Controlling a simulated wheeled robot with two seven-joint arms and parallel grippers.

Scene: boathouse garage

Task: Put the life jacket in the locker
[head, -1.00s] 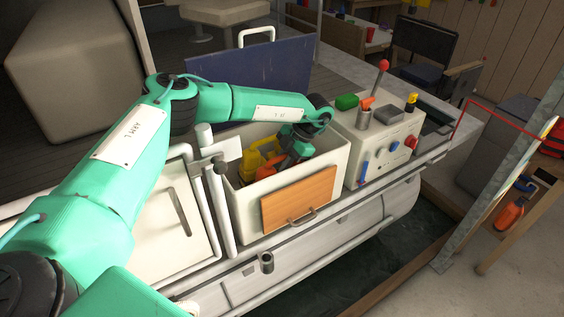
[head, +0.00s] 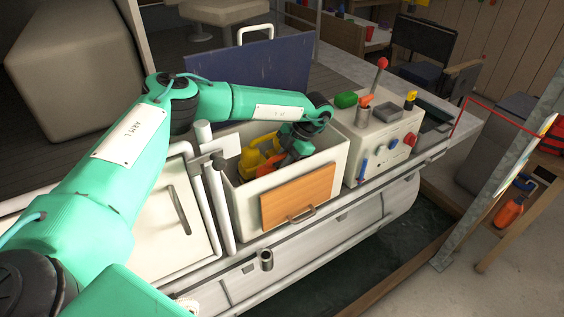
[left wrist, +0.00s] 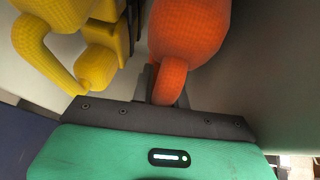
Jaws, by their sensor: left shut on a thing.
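The open-topped white locker (head: 335,165) stands on the boat's side, with a wooden panel on its front and its dark blue lid (head: 265,80) raised behind it. My left gripper (head: 290,152) reaches down inside it. My fingertips are mostly hidden. My right gripper is out of view.
A white console (head: 362,145) with a red-knobbed lever, a green block and a metal cup stands just right of the locker. A white post (head: 218,210) and a cabinet door (head: 165,225) are on its left. Dark water lies below the boat's side.

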